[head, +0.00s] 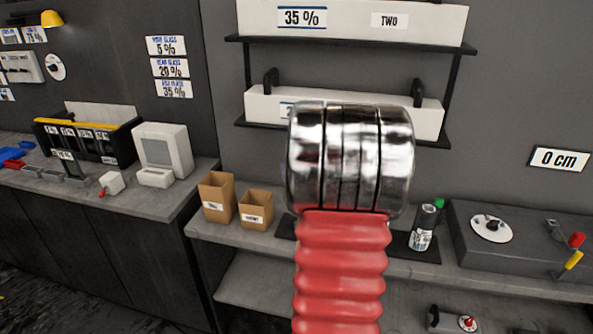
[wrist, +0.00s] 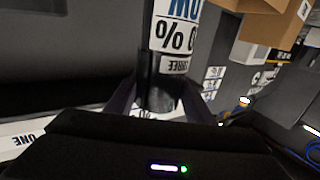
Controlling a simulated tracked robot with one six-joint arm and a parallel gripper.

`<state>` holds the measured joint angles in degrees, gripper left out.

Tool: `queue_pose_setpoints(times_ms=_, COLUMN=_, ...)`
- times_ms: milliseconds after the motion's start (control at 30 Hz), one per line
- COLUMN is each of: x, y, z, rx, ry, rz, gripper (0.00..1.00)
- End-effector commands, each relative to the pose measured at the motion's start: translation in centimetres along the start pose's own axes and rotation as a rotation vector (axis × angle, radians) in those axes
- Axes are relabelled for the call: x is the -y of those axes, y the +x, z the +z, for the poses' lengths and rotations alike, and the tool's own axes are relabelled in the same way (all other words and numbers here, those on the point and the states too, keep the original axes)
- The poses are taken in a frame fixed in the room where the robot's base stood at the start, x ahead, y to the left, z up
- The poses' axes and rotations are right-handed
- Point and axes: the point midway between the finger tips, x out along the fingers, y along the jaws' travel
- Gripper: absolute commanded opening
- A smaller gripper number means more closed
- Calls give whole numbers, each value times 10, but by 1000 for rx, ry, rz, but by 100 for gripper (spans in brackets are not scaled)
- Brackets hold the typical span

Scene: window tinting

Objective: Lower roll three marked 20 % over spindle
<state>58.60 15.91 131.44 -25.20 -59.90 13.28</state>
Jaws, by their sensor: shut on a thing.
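Roll three (wrist: 176,32) is in the wrist view, a white-labelled roll with a large "%" and "THREE" printed upside down; the full number is cut off. A dark cylindrical part (wrist: 158,92) continues below its label. My gripper (wrist: 160,98) is shut on the roll, with a dark finger on each side. In the head view my metal and red ribbed arm hides the gripper and the roll. A lower white holder (head: 270,105) on the wall has a black upright at each end, and its label is mostly covered by my arm. I cannot make out the spindle for certain.
Above is a white holder (head: 345,20) marked "35 %" and "TWO". The bench (head: 400,262) below holds cardboard boxes (head: 217,197), a spray bottle (head: 424,226) and a grey case (head: 520,235). A side counter (head: 150,205) is at left. A "ONE" label (wrist: 27,139) shows in the wrist view.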

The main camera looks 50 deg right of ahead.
Motion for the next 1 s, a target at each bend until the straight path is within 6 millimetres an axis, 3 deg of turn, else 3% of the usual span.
queue_pose_setpoints(times_ms=233, x=0, y=1, z=-15, rx=-4, ry=-1, rz=-1, gripper=2)
queue_pose_setpoints(times_ms=667, x=4, y=-1, z=-76, rx=-5, ry=-1, rz=7, gripper=2)
queue_pose_setpoints(times_ms=1000, x=64, y=4, z=-61, rx=-4, ry=7, rz=-35, gripper=2)
